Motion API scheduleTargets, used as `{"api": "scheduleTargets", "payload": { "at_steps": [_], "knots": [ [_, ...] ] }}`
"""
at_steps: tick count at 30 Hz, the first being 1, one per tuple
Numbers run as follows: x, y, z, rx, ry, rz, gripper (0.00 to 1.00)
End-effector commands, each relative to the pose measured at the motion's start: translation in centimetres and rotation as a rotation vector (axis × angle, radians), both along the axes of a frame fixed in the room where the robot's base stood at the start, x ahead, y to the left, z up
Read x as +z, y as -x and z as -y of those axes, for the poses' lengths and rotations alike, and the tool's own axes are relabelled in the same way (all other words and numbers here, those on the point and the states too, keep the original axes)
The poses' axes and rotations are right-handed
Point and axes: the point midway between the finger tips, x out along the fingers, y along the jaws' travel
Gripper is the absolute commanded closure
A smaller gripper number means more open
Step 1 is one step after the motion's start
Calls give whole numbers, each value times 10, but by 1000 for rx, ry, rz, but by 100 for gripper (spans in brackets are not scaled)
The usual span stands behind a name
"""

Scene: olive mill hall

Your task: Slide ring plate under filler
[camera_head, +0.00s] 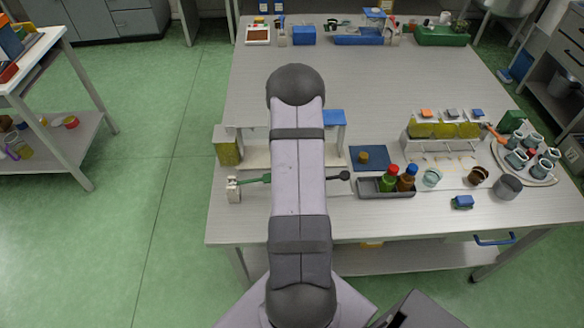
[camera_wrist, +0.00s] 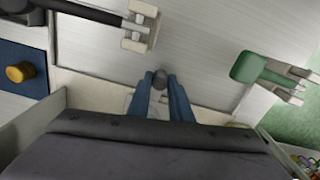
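My gripper (camera_wrist: 161,80) shows two blue fingers in the wrist view. They flank a small dark round knob (camera_wrist: 159,76) with no clear gap, so they look shut on it. Just below it, partly behind the fingers, is a pale plate-like surface with a faint curved mark (camera_wrist: 126,101); I cannot tell for sure that this is the ring plate. In the head view my arm hides the gripper and this spot. A white stand with yellow-green vessels (camera_head: 445,130) is at the right; which thing is the filler is not certain.
Beside the arm lie a green-handled fork (camera_head: 255,180), also in the wrist view (camera_wrist: 250,68), and a dark ball-ended rod (camera_head: 340,177). A blue mat (camera_head: 381,152) bears a brass cylinder (camera_head: 363,158). A grey tray (camera_head: 372,190) holds bottles. A white plate (camera_head: 540,180) bears several cups. The table's back middle is clear.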

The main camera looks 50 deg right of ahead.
Motion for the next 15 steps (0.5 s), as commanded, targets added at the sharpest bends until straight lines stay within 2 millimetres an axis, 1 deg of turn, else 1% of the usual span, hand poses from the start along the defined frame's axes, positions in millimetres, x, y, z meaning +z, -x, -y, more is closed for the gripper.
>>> {"api": "scheduleTargets", "payload": {
  "at_steps": [5,8,11,15],
  "knots": [
    [0,0,0,0,0,0,100],
    [0,-5,-5,2,0,0,100],
    [0,-19,-18,5,0,0,100],
    [-1,-47,-47,9,1,1,100]
  ]
}}
